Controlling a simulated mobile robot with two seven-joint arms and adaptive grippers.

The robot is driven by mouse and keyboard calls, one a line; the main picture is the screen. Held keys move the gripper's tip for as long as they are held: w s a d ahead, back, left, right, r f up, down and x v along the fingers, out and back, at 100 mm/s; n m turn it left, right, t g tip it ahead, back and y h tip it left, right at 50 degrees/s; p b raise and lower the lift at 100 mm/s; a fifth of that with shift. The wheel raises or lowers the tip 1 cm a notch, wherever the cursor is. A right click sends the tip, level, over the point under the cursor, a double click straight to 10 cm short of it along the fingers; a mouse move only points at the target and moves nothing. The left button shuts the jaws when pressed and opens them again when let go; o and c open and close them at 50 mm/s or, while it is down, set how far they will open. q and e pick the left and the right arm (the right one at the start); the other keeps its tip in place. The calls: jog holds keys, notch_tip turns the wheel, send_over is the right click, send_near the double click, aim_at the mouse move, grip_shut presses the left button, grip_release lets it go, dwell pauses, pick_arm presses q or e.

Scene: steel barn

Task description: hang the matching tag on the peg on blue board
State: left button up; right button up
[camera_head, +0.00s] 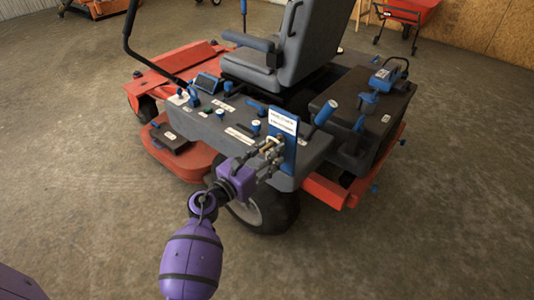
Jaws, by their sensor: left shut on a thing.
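A narrow blue board (291,150) stands upright at the near side of the mower. White labels (284,123) with dark print, too small to read, are on its upper part. My left gripper (272,149) is right in front of the board's lower left part. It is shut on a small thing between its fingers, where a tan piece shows. I cannot tell whether this is the tag or whether it touches the board. The peg cannot be made out, being small or hidden behind the fingers. My right gripper is not in view.
A red and grey riding mower (165,80) with a grey seat (300,50), blue levers and a side console fills the middle. Its black wheel (270,212) is below my gripper. A red cart (408,12) stands far back. The concrete floor (420,230) is clear at right.

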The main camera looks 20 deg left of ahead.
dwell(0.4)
pick_arm(q)
jog(key=o, duration=1.1)
jog(key=shift+c, duration=0.2)
jog(key=shift+o, duration=0.2)
jog(key=o, duration=0.4)
jog(key=shift+c, duration=0.2)
jog(key=v, duration=0.9)
